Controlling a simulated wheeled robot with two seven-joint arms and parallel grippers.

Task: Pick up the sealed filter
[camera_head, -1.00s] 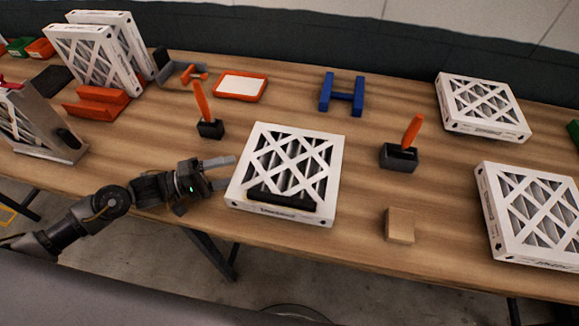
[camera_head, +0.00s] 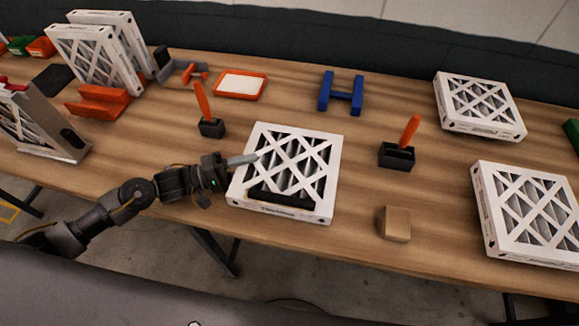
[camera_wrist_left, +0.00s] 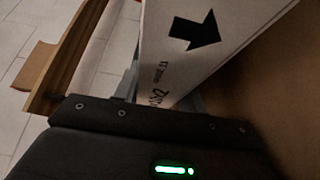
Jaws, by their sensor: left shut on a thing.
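A white-framed filter (camera_head: 318,214) with a criss-cross face lies flat near the middle of the table's front edge. A black strip (camera_head: 283,198) runs along the near side of its face. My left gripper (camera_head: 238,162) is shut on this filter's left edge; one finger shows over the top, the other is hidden. In the left wrist view, the filter's white side (camera_wrist_left: 225,25) shows a black arrow and printed text, close against the gripper. I cannot tell whether the filter is clear of the table. My right gripper is not in view.
A wooden block (camera_head: 394,224) and a black holder with an orange handle (camera_head: 397,155) stand to the right. Another such holder (camera_head: 211,128) stands behind the gripper. More filters lie at right (camera_head: 530,215) and (camera_head: 480,105). A blue stand (camera_head: 342,95) is behind.

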